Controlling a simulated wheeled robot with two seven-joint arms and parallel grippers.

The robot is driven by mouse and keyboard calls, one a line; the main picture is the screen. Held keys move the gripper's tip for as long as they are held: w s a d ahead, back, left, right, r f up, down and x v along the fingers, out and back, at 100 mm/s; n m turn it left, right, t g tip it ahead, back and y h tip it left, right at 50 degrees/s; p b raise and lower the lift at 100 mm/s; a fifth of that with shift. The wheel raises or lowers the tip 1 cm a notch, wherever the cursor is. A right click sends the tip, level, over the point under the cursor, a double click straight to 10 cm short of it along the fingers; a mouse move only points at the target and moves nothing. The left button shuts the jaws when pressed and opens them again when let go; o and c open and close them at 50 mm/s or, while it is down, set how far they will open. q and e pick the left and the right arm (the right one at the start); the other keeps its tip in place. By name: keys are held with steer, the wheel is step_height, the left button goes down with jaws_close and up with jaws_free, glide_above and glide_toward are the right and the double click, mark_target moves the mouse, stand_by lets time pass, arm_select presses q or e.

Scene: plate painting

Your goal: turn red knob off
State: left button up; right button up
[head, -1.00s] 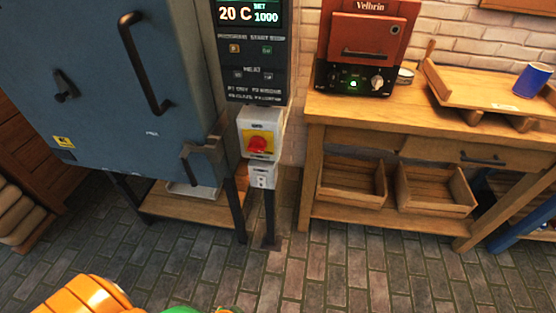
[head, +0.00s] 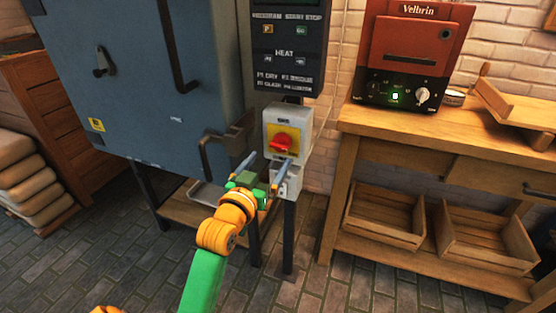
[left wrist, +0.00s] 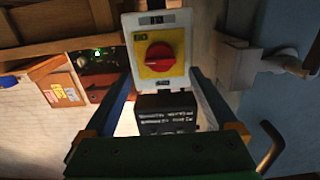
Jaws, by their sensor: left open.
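The red knob (head: 281,142) sits on a yellow plate on the front of a pale switch box (head: 300,124), beside the kiln. Its grip bar lies roughly level. In the left wrist view the knob (left wrist: 159,56) shows face-on, ahead of and between the finger lines. My left gripper (head: 266,166) is open and empty, with its fingers pointing at the box, just below and left of the knob. I see no contact with the knob. The fingers (left wrist: 160,80) also show in the left wrist view. My right gripper is not seen.
The blue-grey kiln (head: 140,90) with its handles stands left of the box, and a control panel (head: 288,50) is above it. A wooden bench (head: 400,135) with a red-brown oven (head: 412,50) stands to the right. The brick floor in front is clear.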

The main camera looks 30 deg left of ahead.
mark_target(278, 146)
arm_select(q)
steer(key=x, duration=0.7)
steer(key=shift+r, duration=0.3)
steer(key=shift+s, duration=0.1)
